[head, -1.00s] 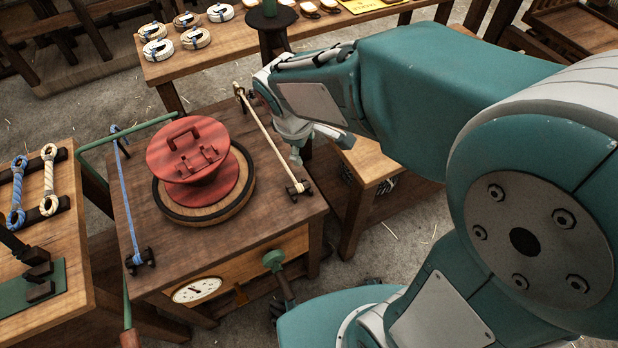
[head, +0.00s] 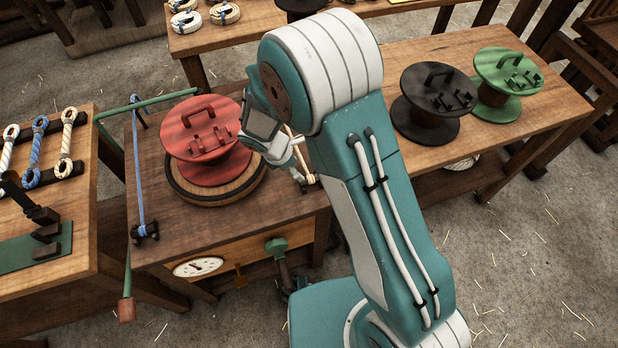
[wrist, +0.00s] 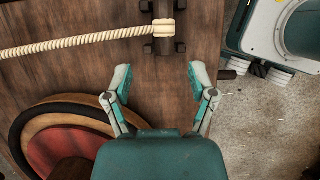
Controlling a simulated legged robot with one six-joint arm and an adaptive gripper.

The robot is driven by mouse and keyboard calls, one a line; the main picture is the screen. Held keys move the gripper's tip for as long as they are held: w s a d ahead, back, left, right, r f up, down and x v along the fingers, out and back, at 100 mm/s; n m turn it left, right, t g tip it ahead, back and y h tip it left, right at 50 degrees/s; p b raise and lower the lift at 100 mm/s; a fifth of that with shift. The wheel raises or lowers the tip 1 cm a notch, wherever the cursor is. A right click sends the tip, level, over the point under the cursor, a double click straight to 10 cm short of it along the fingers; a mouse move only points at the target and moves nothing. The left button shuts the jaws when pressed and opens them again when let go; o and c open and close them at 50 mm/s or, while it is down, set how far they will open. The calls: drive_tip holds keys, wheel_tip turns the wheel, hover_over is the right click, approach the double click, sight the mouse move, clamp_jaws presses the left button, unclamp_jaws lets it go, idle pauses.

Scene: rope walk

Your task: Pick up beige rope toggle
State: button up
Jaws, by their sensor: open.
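A beige twisted rope (wrist: 75,44) runs across the upper left of the wrist view. It ends in a pale wrapped loop (wrist: 168,28) around a dark bar between small dark blocks; this end seems to be the beige rope toggle. My gripper (wrist: 160,80) is open and empty, its two fingers apart over bare wood, with the loop just beyond the fingertips. In the head view my gripper (head: 300,166) is over the right edge of the brown table (head: 255,222). My arm hides most of the beige rope there.
A red reel (head: 208,160) on a round wooden base stands left of my gripper. A blue rope (head: 138,175) is stretched along the table's left side. Black (head: 436,90) and green (head: 505,72) reels stand on a bench at right. Straw-strewn floor at lower right is open.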

sight(306, 178)
drive_tip(key=shift+d+f, duration=0.55)
drive_tip(key=shift+f, duration=0.15)
drive_tip(key=x, duration=0.4)
drive_tip(key=shift+f, duration=0.4)
drive_tip(key=shift+a+f, duration=0.1)
drive_tip(key=shift+f, duration=0.1)
drive_tip(key=shift+d, duration=0.2)
clamp_jaws()
